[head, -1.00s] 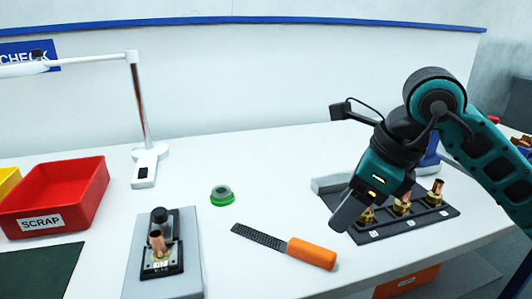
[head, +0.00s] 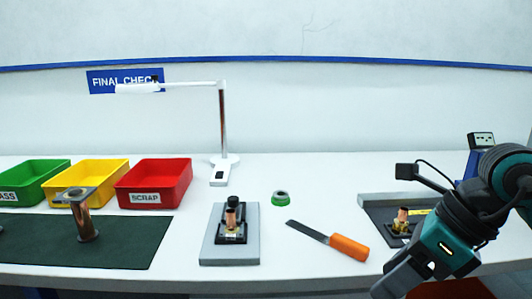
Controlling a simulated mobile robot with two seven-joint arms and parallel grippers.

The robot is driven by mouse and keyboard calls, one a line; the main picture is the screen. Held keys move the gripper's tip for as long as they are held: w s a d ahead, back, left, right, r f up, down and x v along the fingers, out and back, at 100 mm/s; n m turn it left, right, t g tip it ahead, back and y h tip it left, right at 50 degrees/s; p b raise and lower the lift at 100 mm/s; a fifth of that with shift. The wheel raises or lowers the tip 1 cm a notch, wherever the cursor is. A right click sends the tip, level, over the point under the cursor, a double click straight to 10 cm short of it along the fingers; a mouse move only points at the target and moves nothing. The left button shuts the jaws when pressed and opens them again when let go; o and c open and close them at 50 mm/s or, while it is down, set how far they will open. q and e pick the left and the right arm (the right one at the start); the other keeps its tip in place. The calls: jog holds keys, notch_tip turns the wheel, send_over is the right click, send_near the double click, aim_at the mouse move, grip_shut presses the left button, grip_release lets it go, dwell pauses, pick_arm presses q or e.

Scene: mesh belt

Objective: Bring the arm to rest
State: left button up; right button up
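My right arm comes in from the right edge of the head view. Its gripper (head: 390,288) hangs low over the table's front edge, in front of a dark tray (head: 376,215) with a brass and copper fitting (head: 402,222) on it. The arm hides part of the tray. The fingertips are near the bottom of the picture, and I cannot tell whether they are open or shut. My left gripper is not in view.
A file with an orange handle (head: 349,247) lies left of the gripper. A grey fixture (head: 213,247) holds a copper piece. Green (head: 40,172), yellow (head: 98,171) and red (head: 154,179) bins stand at the left, near a lamp (head: 222,130) and a copper-coloured part (head: 83,218) on a dark mat (head: 140,250).

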jog(key=s+a+r+m+g+y, duration=0.2)
jog(key=s+a+m+g+y, duration=0.1)
jog(key=a+y, duration=0.8)
jog(key=w+d+f+m+t+h+p, duration=0.1)
jog(key=w+d+f+m+t+h, duration=0.3)
jog(key=m+t, duration=0.8)
jog(key=w+d+f+m+t+h+p, duration=0.1)
jog(key=w+d+f+m+t+h, duration=0.35)
jog(key=m, duration=1.25)
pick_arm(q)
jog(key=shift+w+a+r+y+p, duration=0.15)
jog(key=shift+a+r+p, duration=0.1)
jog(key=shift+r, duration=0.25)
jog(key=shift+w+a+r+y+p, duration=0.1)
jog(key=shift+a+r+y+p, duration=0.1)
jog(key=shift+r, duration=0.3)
pick_arm(e)
jog(key=s+f+m+g+h, duration=0.1)
jog(key=s+f+m+h, duration=0.1)
jog(key=f, duration=0.6)
jog(key=s+d+f+m+g+h, duration=0.1)
jog(key=s+f+m+g+h, duration=0.1)
jog(key=s+f+m, duration=0.3)
jog(key=s+d+f+m+g+h, duration=0.1)
jog(key=s+f+m, duration=0.3)
jog(key=f, duration=0.7)
jog(key=shift+s+d+g+h, duration=0.2)
jog(key=shift+s+g+h, duration=0.15)
jog(key=shift+s+h, duration=0.35)
